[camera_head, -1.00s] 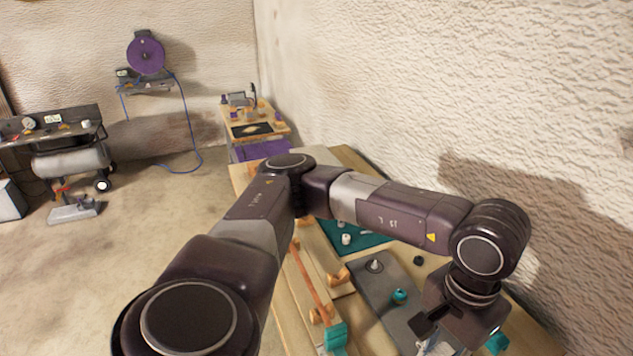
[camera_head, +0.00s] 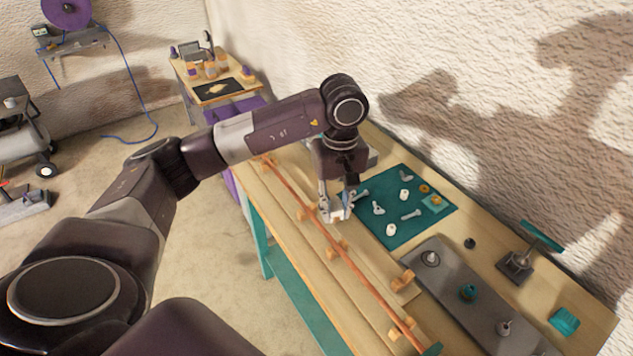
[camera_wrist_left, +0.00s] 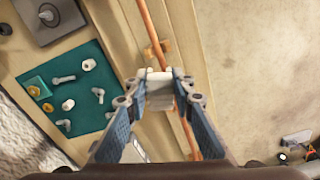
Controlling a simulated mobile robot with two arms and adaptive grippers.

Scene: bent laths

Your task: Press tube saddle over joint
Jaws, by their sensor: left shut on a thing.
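My left gripper (camera_head: 336,200) is shut on a small white tube saddle (camera_head: 333,214) close to the long orange-brown rod (camera_head: 318,229) on the bench. In the left wrist view, the saddle (camera_wrist_left: 160,91) sits between the fingertips (camera_wrist_left: 160,84), and the rod (camera_wrist_left: 149,32) passes behind it and the right-hand finger. I cannot tell whether the saddle touches the rod. The joint is not clearly visible. Wooden blocks (camera_head: 337,248) stand along the rod, and a teal piece (camera_head: 432,349) is at its near end. My right gripper is out of view.
A teal mat (camera_head: 385,237) with several small white and grey parts lies right of the gripper. A grey plate (camera_head: 470,322) with pegs lies nearer, beside a small stand (camera_head: 515,266) and a teal block (camera_head: 564,321). The textured wall borders the bench's far right side.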

